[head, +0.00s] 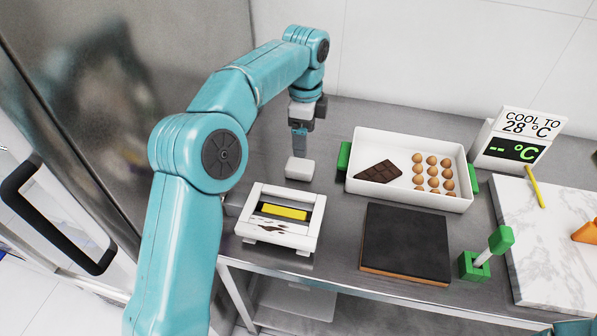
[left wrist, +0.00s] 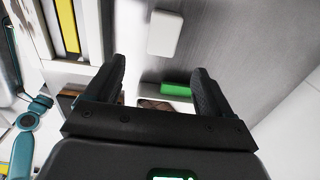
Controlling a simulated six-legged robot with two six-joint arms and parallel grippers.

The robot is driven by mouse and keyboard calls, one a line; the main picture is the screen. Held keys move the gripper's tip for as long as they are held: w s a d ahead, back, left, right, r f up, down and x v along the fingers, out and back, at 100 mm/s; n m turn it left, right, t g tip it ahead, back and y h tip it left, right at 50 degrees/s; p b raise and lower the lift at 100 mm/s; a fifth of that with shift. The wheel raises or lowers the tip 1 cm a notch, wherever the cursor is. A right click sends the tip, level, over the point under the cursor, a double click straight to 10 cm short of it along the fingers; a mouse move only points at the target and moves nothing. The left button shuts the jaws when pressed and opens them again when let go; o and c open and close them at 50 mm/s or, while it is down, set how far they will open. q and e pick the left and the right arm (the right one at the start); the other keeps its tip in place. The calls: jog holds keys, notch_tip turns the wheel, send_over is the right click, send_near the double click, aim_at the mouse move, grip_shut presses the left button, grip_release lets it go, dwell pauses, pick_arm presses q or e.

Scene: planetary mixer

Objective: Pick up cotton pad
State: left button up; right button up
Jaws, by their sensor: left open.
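The cotton pad, a small white rounded block (head: 300,168), lies on the steel counter behind the white frame. My left gripper (head: 300,148) points down just above and behind it, open and empty. In the left wrist view the pad (left wrist: 164,33) shows beyond the fingertips of the open gripper (left wrist: 158,66), with a gap between them. The head view shows the left gripper edge-on, so the exact height over the pad is hard to tell. My right gripper is not in view.
A white frame with a yellow bar (head: 285,212) stands in front of the pad. A white tray (head: 408,196) with green handles holds chocolate and eggs to the right. A dark board (head: 405,245), a green-handled tool (head: 499,241), a temperature sign (head: 516,150) and a marble slab (head: 540,262) lie farther right.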

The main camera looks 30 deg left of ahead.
pick_arm(q)
send_over(306, 166)
jog(key=f, duration=0.5)
jog(key=shift+w+f+b, duration=0.25)
jog(key=shift+f+b, duration=0.05)
jog(key=shift+f, duration=0.05)
jog(key=shift+s, duration=0.3)
jog(key=shift+s+a+f, duration=0.1)
jog(key=shift+s+f, duration=0.1)
jog(key=shift+f, duration=0.1)
jog(key=f, duration=0.2)
jog(key=w+f, duration=0.1)
jog(key=f, duration=0.1)
jog(key=shift+f, duration=0.2)
jog(key=shift+s+f, duration=0.2)
jog(key=shift+s, duration=0.15)
jog(key=shift+w+f, duration=0.1)
jog(key=shift+w, duration=0.1)
jog(key=shift+c, duration=0.7)
jog(key=c, duration=0.5)
jog(key=shift+s, duration=0.1)
jog(key=c, duration=0.4)
